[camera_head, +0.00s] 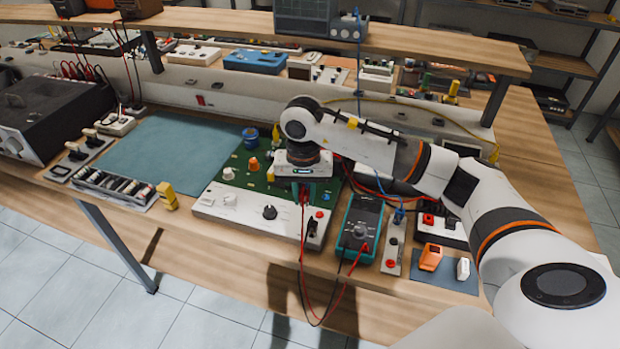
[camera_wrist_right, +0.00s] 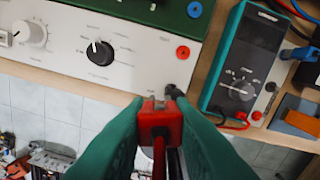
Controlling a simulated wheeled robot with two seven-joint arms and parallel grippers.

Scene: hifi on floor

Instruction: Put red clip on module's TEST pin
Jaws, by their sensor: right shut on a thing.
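The red clip (camera_wrist_right: 160,120) sits between the two teal fingers of my right gripper (camera_wrist_right: 160,115) in the wrist view, and the fingers are shut on it. Its red lead runs down from the gripper in the head view. The module (camera_head: 235,205) has a white front panel and a green board; its panel also shows in the wrist view (camera_wrist_right: 60,65). My right gripper (camera_head: 304,192) is over the module's right part. The clip's tip points at a small dark post (camera_wrist_right: 174,91) near the panel's front edge; I cannot tell whether they touch. The TEST label is not readable. My left gripper is out of view.
A teal multimeter (camera_head: 360,228) lies just right of the module, with red and black leads looping over the bench edge. An orange block (camera_head: 430,257) and a white block (camera_head: 463,268) lie farther right. A bare teal mat (camera_head: 165,150) lies left of the module.

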